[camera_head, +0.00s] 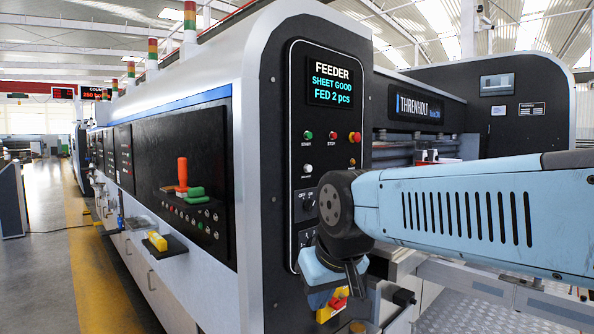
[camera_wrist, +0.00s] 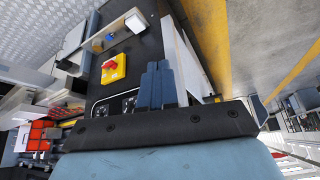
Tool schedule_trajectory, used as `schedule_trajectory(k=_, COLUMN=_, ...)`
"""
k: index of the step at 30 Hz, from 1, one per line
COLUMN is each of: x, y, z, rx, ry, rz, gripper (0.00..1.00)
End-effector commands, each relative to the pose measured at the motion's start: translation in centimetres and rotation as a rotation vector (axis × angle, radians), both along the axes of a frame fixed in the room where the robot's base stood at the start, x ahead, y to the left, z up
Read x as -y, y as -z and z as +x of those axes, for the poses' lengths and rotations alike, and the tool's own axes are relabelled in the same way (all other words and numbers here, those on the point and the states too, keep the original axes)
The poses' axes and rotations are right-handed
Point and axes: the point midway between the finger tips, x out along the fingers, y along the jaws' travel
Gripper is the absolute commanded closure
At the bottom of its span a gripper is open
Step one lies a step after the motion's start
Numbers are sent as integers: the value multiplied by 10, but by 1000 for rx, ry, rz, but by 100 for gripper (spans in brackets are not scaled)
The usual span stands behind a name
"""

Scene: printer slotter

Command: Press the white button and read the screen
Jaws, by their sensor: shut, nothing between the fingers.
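The white button (camera_head: 308,168) is a small round button on the black feeder panel (camera_head: 340,80) in the head view, below the green START button. The screen (camera_head: 335,83) above it is lit and reads "FEEDER, SHEET GOOD, FED 2 pcs". My arm crosses from the right and its joint covers part of the lower panel, below and right of the white button. In the wrist view my gripper (camera_wrist: 158,66) has its two fingers together, with nothing between them. The fingers are not clearly seen in the head view. The white button cannot be made out in the wrist view.
A red STOP button (camera_head: 332,135) and a red emergency knob (camera_head: 355,137) sit right of START. A yellow box with a red switch (camera_wrist: 113,68) is low on the machine. The left aisle floor is open.

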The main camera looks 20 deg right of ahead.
Motion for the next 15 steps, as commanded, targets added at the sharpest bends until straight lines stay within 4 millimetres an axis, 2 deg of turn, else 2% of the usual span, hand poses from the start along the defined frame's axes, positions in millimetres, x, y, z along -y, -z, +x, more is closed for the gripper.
schedule_trajectory(k=5, x=1, y=-4, z=5, rx=6, ry=1, rz=5, gripper=100)
schedule_trajectory(k=8, x=5, y=-16, z=23, rx=28, ry=3, rz=21, gripper=100)
schedule_trajectory(k=11, x=12, y=-37, z=54, rx=70, ry=9, rz=41, gripper=100)
schedule_trajectory(k=15, x=40, y=-72, z=112, rx=155, ry=29, rz=63, gripper=100)
